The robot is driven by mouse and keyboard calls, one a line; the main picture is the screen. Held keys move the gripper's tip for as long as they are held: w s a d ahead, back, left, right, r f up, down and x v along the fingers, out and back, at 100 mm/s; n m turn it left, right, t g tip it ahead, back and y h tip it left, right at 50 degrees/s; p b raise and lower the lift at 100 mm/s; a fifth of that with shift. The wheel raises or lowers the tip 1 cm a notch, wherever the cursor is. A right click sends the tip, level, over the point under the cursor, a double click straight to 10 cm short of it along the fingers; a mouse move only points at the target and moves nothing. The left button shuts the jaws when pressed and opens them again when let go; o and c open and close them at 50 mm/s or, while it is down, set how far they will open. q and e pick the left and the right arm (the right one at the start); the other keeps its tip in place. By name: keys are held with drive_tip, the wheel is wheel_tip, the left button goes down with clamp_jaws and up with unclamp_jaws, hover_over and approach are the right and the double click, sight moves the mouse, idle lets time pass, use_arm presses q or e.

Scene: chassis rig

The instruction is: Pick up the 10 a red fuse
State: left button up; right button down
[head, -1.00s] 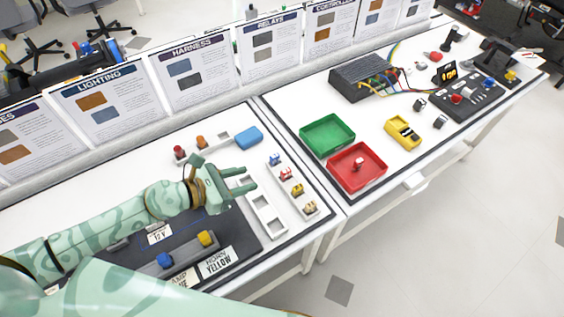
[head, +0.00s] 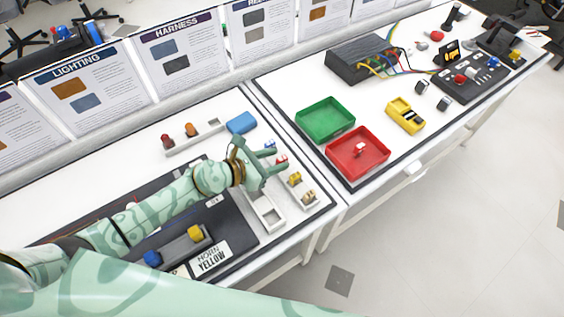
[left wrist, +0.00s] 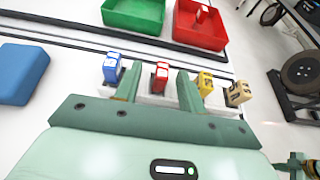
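The red fuse (head: 282,160) stands in the fuse rack, between a blue fuse (head: 269,144) and a yellow fuse (head: 294,178); a tan fuse (head: 308,195) is at the near end. My left gripper (head: 275,163) is open at the rack, its fingers pointing toward the red fuse. In the left wrist view the red fuse (left wrist: 160,77) shows between my two spread fingers (left wrist: 157,84), slightly beyond them. I cannot tell whether the fingers touch it.
A red tray (head: 345,170) holding a small red and white piece and a green tray (head: 315,130) stand on the neighbouring table. A blue block (head: 241,123) lies behind my gripper. An empty pale holder (head: 268,216) lies in front of it.

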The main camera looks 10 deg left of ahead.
sight(283, 158)
use_arm(q)
drive_tip(key=b+x, duration=0.1)
drive_tip(key=x, duration=0.4)
drive_tip(key=shift+d+r, duration=0.1)
clamp_jaws()
drive_tip(key=shift+r, duration=0.2)
